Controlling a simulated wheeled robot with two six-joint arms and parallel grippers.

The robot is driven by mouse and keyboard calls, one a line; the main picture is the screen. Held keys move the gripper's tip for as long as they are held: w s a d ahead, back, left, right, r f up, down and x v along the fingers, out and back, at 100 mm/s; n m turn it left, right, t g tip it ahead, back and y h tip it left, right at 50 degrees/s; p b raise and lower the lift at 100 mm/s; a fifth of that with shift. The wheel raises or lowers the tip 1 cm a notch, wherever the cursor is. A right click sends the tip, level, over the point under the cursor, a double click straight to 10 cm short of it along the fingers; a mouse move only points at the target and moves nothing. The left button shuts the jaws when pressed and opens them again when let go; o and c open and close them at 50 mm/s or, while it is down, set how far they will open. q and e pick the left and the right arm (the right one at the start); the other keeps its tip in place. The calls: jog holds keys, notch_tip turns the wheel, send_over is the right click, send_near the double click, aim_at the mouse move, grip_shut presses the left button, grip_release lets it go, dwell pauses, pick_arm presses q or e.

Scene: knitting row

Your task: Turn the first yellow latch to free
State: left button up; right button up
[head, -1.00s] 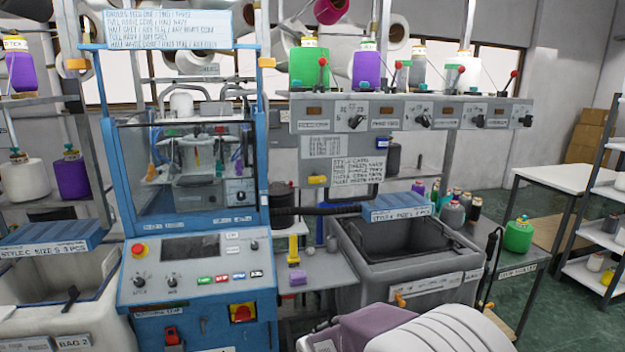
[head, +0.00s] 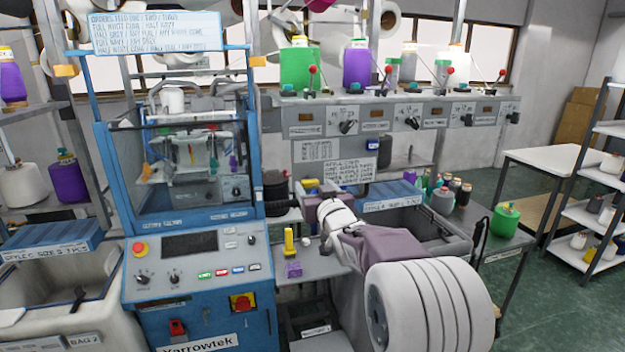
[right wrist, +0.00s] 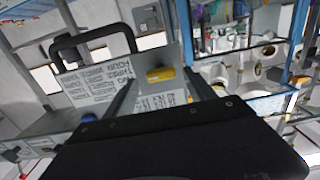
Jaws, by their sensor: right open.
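A small yellow latch (head: 310,184) sits on a grey plate below the feeder panel. It also shows as a yellow bar in the right wrist view (right wrist: 160,75), between the two fingers as seen from that camera. My right gripper (head: 314,192) reaches toward the latch from the front right and partly covers that area in the head view. In the right wrist view my right gripper (right wrist: 162,80) is open with nothing between its fingers. The latch appears beyond the fingertips; I cannot tell the exact gap. My left gripper is out of view.
The blue knitting machine (head: 195,264) stands close on the left. A grey bin (head: 455,246) lies behind and under my right arm. A yellow post (head: 289,242) and a purple block (head: 293,269) stand on the small shelf. Labelled control boxes (head: 400,116) hang above.

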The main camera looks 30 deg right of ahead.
jog(key=shift+w+d+r, duration=0.1)
jog(key=shift+w, duration=0.95)
jog(key=shift+s, duration=0.1)
